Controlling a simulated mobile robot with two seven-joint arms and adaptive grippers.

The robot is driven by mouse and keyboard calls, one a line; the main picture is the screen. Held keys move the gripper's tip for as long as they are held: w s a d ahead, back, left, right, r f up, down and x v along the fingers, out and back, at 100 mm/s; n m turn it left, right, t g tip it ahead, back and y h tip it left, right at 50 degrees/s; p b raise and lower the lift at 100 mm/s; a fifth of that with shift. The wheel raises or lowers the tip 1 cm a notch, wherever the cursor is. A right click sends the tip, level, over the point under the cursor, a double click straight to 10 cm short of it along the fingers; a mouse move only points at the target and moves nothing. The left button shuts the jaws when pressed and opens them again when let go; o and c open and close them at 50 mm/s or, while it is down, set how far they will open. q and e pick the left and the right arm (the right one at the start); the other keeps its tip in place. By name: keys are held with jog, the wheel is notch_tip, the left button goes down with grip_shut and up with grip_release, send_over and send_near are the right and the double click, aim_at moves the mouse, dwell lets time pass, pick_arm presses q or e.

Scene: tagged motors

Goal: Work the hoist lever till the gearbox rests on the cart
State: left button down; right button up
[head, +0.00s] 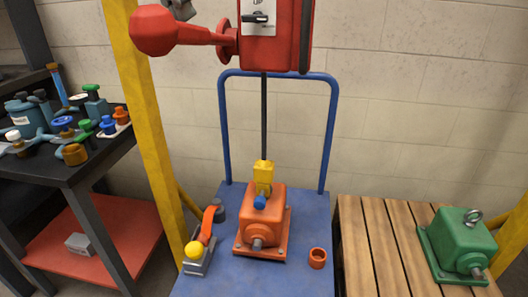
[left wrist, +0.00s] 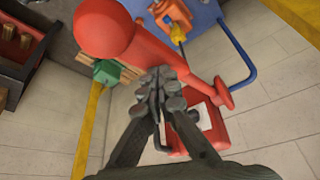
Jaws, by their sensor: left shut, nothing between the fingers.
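The red hoist (head: 270,35) hangs at the top of the head view. Its red lever (head: 190,33) points left and ends in a round knob (head: 152,30). A dark chain runs down to a yellow hook block (head: 263,172) at the orange gearbox (head: 262,215). The gearbox is upright over the blue cart (head: 210,283); I cannot tell whether its base touches the deck. My left gripper (head: 181,8) is just above the lever, partly cut off by the frame. In the left wrist view its fingers (left wrist: 164,85) are shut and empty beside the lever (left wrist: 165,60). My right gripper is not in view.
On the cart are a yellow-knobbed tool (head: 195,255) and an orange ring-like cup (head: 317,258). A green gearbox (head: 460,240) sits on wooden slats (head: 385,250) at right. A yellow post (head: 150,120) stands left of the cart. A dark shelf (head: 70,170) holds several valves.

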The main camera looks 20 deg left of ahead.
pick_arm(q)
jog(key=shift+s+d+f+b, duration=0.15)
jog(key=shift+f+b, duration=0.1)
jog(key=shift+f, duration=0.6)
jog(key=shift+s+a+f+b, duration=0.15)
jog(key=shift+f+b, duration=0.1)
jog(key=shift+f, duration=0.6)
jog(key=shift+s+d+f+b, duration=0.15)
jog(key=shift+f+b, duration=0.1)
jog(key=shift+f, duration=0.6)
jog(key=shift+w+f+b, duration=0.1)
jog(key=shift+f+b, duration=0.65)
jog(key=shift+f, duration=2.15)
